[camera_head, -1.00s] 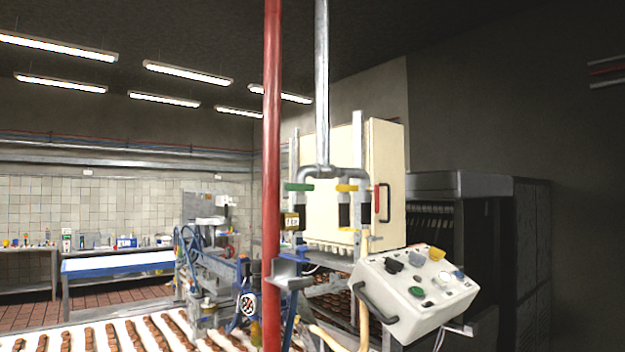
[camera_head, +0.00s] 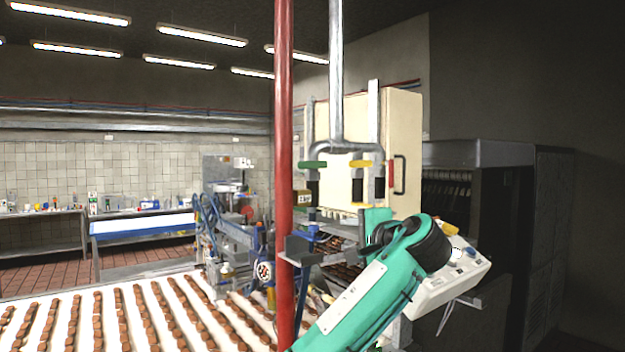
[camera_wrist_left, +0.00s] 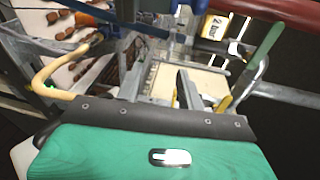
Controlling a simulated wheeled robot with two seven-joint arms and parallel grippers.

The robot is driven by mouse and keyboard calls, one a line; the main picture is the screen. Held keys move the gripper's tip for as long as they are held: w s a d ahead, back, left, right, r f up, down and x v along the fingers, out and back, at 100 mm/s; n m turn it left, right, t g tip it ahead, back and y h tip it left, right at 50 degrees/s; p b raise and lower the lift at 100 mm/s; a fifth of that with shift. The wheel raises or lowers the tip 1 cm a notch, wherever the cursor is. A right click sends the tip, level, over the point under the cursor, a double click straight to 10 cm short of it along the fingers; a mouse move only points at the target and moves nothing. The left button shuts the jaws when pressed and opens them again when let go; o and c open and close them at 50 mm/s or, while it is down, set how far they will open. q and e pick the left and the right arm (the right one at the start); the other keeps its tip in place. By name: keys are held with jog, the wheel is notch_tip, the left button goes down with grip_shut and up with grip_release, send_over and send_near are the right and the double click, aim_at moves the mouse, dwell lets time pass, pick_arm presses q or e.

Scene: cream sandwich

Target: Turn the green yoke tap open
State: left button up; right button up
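The green tap handle (camera_head: 313,165) lies level on the left branch of the forked pipe in the head view, just right of the red pole. A long green bar at the upper right of the left wrist view (camera_wrist_left: 264,50), near a yellow label, looks like the same handle. My left gripper (camera_head: 375,220) is below and right of the green handle, apart from it, in front of the cream cabinet's lower part. My right gripper is not in view.
A yellow tap handle (camera_head: 360,164) sits right of the green one. The red pole (camera_head: 284,120) stands close on the left. A cream cabinet (camera_head: 405,135) is behind, and a control box (camera_head: 455,282) is partly hidden by my left arm. A conveyor (camera_head: 60,322) with chocolate-coloured rows fills the lower left.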

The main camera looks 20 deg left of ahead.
aim_at(307, 165)
pick_arm(q)
jog(key=s+d+r+n+y, duration=0.1)
jog(key=s+r, duration=0.3)
jog(key=r, duration=0.3)
jog(key=s+r+n+y, duration=0.1)
jog(key=s+r+y, duration=0.15)
jog(key=r, duration=0.45)
jog(key=shift+h, duration=0.35)
jog(key=p+x, duration=0.8)
jog(key=x, duration=0.4)
jog(key=shift+a+r, duration=0.15)
jog(key=shift+w+a+p, duration=0.25)
jog(key=shift+a+p, duration=0.1)
jog(key=shift+a, duration=0.05)
grip_shut()
